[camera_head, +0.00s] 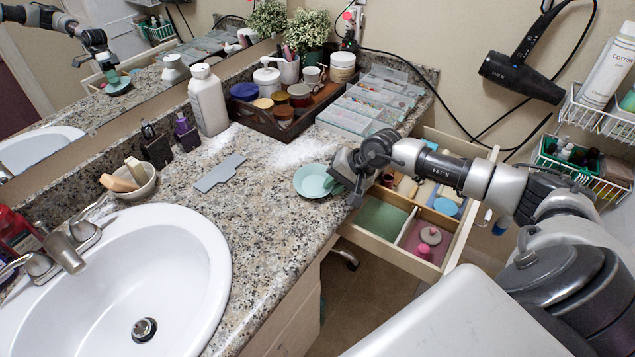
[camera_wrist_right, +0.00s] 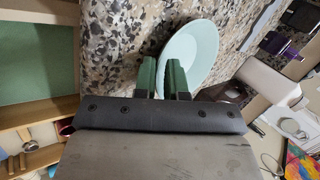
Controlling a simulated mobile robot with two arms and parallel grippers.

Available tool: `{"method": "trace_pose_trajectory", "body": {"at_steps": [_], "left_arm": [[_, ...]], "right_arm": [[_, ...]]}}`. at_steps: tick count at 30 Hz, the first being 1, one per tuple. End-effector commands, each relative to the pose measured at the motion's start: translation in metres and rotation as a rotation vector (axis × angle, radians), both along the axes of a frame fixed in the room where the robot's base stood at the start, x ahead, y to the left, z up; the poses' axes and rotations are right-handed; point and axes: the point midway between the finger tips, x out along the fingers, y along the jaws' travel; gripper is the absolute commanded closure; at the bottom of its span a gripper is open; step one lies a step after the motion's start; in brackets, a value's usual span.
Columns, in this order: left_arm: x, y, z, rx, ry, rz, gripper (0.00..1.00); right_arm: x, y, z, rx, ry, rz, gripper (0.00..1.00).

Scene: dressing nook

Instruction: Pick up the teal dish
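The teal dish (camera_head: 311,181) is round and shallow and sits on the granite counter near its front edge. My right gripper (camera_head: 341,183) is at its right rim in the head view. In the right wrist view the dish (camera_wrist_right: 204,45) lies just beyond the two green fingertips (camera_wrist_right: 162,78). They stand a narrow gap apart, one overlapping the dish and the other beside its edge. I cannot tell whether they press on the rim. My left gripper is not in view.
An open drawer (camera_head: 402,260) with divided compartments is under my right arm. A grey flat piece (camera_head: 219,173) lies left of the dish. A dark tray (camera_head: 266,121) of jars and clear organizer boxes (camera_head: 350,122) stand behind. The sink (camera_head: 150,260) is at left.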

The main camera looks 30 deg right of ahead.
Motion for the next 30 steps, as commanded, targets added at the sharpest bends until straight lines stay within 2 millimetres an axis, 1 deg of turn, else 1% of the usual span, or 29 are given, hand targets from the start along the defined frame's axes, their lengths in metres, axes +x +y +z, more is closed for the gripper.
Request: {"method": "trace_pose_trajectory", "body": {"at_steps": [10,14,19,23,26,30], "left_arm": [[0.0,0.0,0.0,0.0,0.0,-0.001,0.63],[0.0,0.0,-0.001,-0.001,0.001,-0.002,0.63],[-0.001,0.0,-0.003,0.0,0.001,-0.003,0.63],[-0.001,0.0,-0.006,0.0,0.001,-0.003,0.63],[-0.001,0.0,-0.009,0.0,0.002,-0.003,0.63],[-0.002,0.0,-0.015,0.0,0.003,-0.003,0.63]], "right_arm": [[-0.002,0.0,-0.003,-0.002,0.008,0.003,1.0],[-0.002,0.0,0.001,-0.002,0.008,0.004,1.0],[-0.001,0.0,0.017,-0.003,0.004,0.003,1.0],[-0.001,0.0,0.04,-0.004,0.001,0.003,1.0],[-0.013,-0.02,0.049,-0.009,0.007,-0.003,1.0],[-0.031,-0.048,0.069,-0.01,0.009,-0.003,1.0]]}}
